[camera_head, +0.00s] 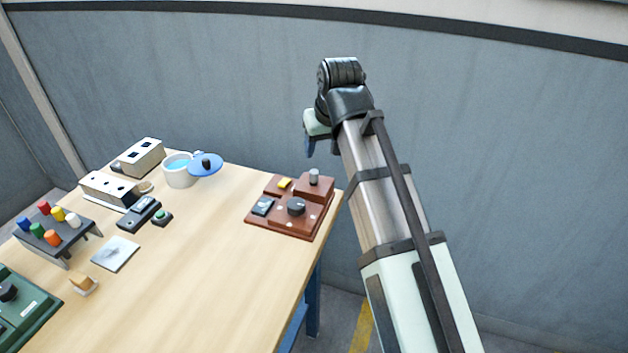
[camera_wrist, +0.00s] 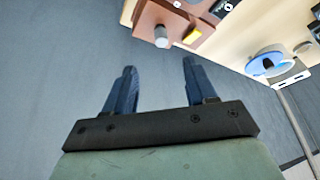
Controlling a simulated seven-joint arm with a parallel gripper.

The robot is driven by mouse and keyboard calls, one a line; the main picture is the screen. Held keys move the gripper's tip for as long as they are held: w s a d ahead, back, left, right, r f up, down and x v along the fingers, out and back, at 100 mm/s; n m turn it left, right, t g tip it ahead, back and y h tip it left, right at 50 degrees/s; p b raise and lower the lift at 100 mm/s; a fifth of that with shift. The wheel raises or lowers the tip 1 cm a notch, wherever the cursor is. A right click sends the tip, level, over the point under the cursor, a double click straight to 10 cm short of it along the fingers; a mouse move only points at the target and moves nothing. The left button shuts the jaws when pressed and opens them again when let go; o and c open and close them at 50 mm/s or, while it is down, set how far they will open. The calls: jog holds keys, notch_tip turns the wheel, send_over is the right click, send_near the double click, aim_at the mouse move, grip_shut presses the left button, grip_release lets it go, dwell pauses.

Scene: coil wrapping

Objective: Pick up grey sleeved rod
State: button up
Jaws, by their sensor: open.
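The grey sleeved rod appears to be the small grey cylinder (camera_head: 314,177) standing upright at the back right of the reddish-brown coil-wrapping base (camera_head: 283,222). In the wrist view, the grey cylinder (camera_wrist: 161,38) shows near the top, on the edge of the brown base (camera_wrist: 150,14). My gripper (camera_head: 309,150) is raised above and beyond the table's right end, mostly hidden behind my own wrist in the head view. In the wrist view, my gripper (camera_wrist: 158,75) has its two dark blue fingers wide apart with nothing between them. The cylinder lies beyond the fingertips, untouched.
The brown base also carries a black knob (camera_head: 296,206), a yellow block (camera_head: 285,183) and a small dark device (camera_head: 262,206). A rack of coloured pegs (camera_head: 58,238) is far left. The table's front middle is clear.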

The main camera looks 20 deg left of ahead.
aim_at(315, 172)
jog(key=x, duration=0.8)
jog(key=shift+w+f, duration=0.1)
jog(key=shift+a+x, duration=0.15)
jog(key=shift+x, duration=1.2)
jog(key=shift+a+x, duration=0.1)
jog(key=shift+x, duration=1.25)
grip_shut()
